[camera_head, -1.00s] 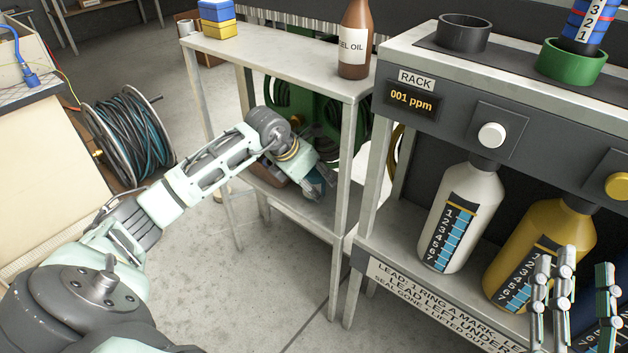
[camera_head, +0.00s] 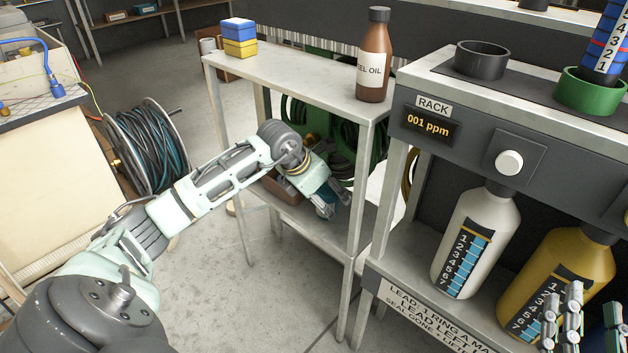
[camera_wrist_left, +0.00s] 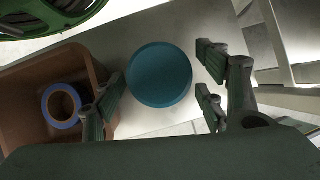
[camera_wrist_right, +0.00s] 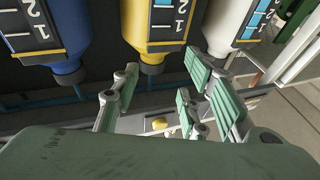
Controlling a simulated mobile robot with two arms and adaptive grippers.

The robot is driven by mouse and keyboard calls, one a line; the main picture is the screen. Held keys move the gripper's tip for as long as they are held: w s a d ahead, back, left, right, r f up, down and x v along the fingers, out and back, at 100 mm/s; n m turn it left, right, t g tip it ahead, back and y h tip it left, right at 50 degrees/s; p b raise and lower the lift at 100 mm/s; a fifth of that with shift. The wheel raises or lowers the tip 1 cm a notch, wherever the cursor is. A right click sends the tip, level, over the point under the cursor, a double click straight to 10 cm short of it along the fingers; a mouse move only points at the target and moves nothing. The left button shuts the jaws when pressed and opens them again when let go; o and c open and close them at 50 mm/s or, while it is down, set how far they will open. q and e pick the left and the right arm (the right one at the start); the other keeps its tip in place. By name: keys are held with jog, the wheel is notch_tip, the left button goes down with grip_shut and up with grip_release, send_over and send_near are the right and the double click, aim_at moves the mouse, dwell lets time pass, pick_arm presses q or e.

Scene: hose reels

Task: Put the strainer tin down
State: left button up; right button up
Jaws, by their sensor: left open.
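The strainer tin appears to be the round teal tin (camera_wrist_left: 160,75); it rests on the lower shelf in the left wrist view, with only its flat top showing clearly. My left gripper (camera_wrist_left: 158,92) is open, its fingers on either side of the tin. There is a clear gap on the right side and a smaller one on the left. In the head view my left gripper (camera_head: 332,202) reaches into the lower shelf of the bench, and the tin is mostly hidden behind it. My right gripper (camera_wrist_right: 160,85) is open and empty in front of the bottle rack.
A brown bin (camera_wrist_left: 25,95) holding a blue-rimmed roll (camera_wrist_left: 62,105) stands close left of the tin. The bench's upper shelf (camera_head: 300,75) and front leg (camera_head: 352,200) are near my left arm. A brown oil bottle (camera_head: 374,60) and a blue-and-yellow box (camera_head: 239,38) stand on top.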

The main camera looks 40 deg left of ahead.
pick_arm(q)
jog(key=p+v, duration=0.2)
jog(key=v, duration=0.8)
pick_arm(e)
notch_tip(320, 180, down, 10)
jog(key=d+g+h, duration=0.1)
jog(key=g+h, duration=0.1)
jog(key=g, duration=0.3)
jog(key=shift+s+d+f+g, duration=0.25)
jog(key=shift+s+g, duration=0.05)
jog(key=shift+g, duration=0.1)
